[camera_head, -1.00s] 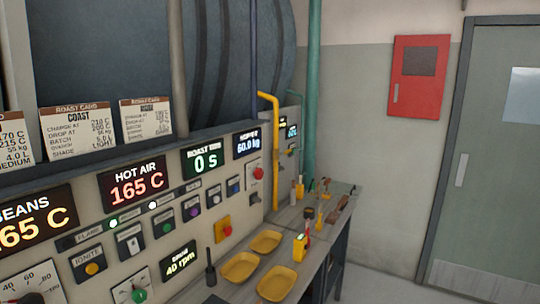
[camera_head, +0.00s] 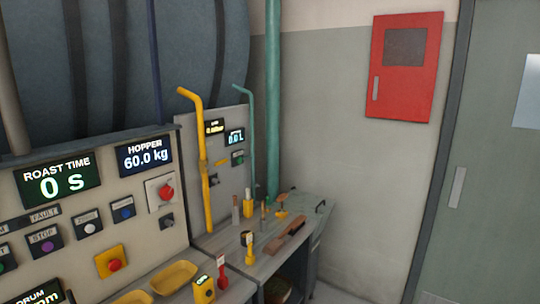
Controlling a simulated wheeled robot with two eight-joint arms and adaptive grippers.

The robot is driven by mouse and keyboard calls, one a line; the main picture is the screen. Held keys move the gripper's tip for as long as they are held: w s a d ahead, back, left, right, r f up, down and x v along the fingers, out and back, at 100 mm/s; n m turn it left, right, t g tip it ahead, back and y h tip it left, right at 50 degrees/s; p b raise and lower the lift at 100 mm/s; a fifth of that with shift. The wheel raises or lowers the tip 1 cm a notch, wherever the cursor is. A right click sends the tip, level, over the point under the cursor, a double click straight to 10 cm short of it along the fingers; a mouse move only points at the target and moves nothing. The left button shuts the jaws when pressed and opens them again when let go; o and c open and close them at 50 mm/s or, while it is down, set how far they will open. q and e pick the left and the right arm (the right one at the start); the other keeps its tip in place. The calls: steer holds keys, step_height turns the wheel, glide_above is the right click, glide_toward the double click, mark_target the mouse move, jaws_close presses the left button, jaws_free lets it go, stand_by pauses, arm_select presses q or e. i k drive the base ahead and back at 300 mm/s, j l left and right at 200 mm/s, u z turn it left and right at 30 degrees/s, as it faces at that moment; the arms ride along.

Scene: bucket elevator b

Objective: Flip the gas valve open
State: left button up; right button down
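A yellow pipe (camera_head: 204,150) with a bent top runs down the front of a grey panel (camera_head: 230,180). A small yellow lever-like part (camera_head: 220,162) sits beside the pipe at mid-height and looks roughly horizontal. It may be the gas valve handle, but it is too small to be sure, and I cannot tell its exact setting. Neither of my grippers is in view.
A teal pipe (camera_head: 273,100) stands behind. A red wall cabinet (camera_head: 406,66) and grey door (camera_head: 480,180) are at right.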

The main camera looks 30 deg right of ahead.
mark_target(221, 162)
steer(key=i+l+z, duration=0.1)
steer(key=i+l, duration=0.3)
steer(key=l, duration=0.2)
steer(key=i+l+z, duration=0.1)
steer(key=i+l, duration=0.3)
steer(key=l, duration=0.2)
steer(key=i+l+z, duration=0.1)
steer(key=i+l, duration=0.35)
steer(key=i+l+z, duration=0.1)
steer(key=l+z, duration=0.2)
steer(key=l, duration=0.15)
steer(key=i+l+z, duration=0.2)
steer(key=l+z, duration=0.15)
